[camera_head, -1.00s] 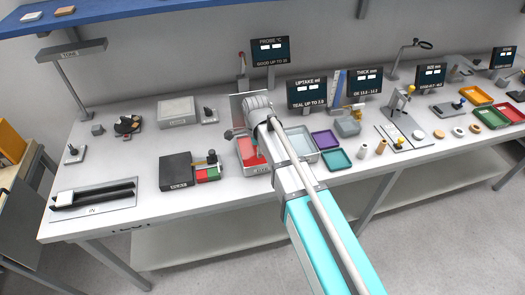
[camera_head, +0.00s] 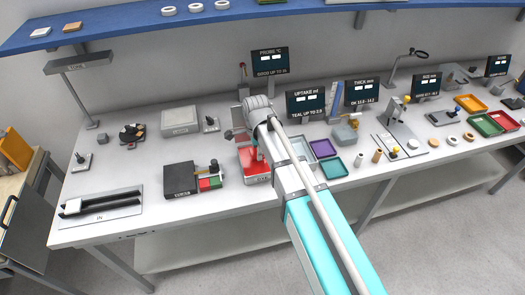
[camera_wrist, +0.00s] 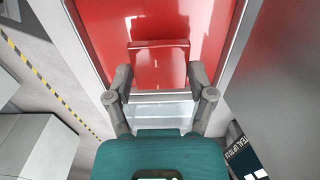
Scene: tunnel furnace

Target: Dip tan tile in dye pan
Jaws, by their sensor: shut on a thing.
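The dye pan (camera_wrist: 105,18) fills the upper middle of the wrist view, with red dye inside pale metal rims. In the head view the red pan (camera_head: 246,155) sits mid-bench, partly hidden by my arm. My gripper (camera_wrist: 161,73) is over the pan's near edge, its two fingers either side of a flat block. This block, the tile (camera_wrist: 158,58), looks red and glossy in the dye; no tan shows on it. Its lower part and the depth it sits at are hard to make out.
A dark block (camera_head: 180,180) with a small red and green piece stands left of the pan. A purple tray (camera_head: 323,148) and a teal tray (camera_head: 332,168) lie right of it. The uptake display (camera_head: 305,103) stands behind.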

